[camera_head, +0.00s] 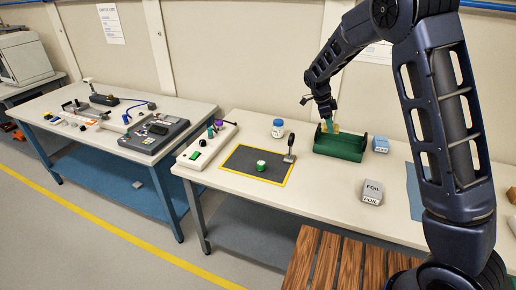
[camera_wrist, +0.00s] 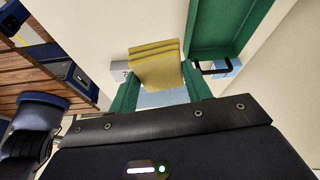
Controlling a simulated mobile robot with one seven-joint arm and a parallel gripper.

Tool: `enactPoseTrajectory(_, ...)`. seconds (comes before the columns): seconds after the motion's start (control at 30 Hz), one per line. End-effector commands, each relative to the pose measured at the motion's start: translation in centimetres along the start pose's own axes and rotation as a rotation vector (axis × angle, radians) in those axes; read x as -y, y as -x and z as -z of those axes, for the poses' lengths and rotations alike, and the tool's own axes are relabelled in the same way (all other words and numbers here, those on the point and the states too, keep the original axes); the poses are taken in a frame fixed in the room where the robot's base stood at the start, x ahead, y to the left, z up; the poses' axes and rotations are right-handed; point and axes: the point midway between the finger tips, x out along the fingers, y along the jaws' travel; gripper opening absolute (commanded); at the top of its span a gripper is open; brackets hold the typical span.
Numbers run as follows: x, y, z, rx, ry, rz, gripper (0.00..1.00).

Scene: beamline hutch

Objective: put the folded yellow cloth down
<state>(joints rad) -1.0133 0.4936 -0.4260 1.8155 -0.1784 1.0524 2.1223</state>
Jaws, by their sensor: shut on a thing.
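The folded yellow cloth (camera_wrist: 155,66) is a stack of flat layers between the two green fingers of my gripper (camera_wrist: 160,92). The gripper is shut on it. In the head view the cloth (camera_head: 337,128) shows as a small yellow patch at my gripper (camera_head: 327,125), in line with the back of a green open tray (camera_head: 340,148). In the wrist view the tray (camera_wrist: 222,48) is at the upper right, apart from the cloth in the picture. The cloth's height above the table cannot be told.
On the same table (camera_head: 310,193) are a grey foil box (camera_head: 372,191), a blue-and-white box (camera_head: 381,144), a blue-lidded jar (camera_head: 278,128) and a dark yellow-edged mat (camera_head: 240,168). Bare tabletop lies between the mat and the foil box. A slatted wooden surface (camera_head: 335,262) is at the front.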

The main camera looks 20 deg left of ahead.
Motion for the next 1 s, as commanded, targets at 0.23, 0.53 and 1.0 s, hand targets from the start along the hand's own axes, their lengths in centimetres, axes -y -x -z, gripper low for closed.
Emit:
enactPoseTrajectory(0.23,3.4,4.0,-9.6,-0.001,0.374,0.156,0.28)
enactPoseTrajectory(0.53,5.2,9.2,-21.6,0.000,0.829,0.346,0.28)
enactPoseTrajectory(1.0,4.4,14.4,-33.6,0.001,1.280,0.531,0.28)
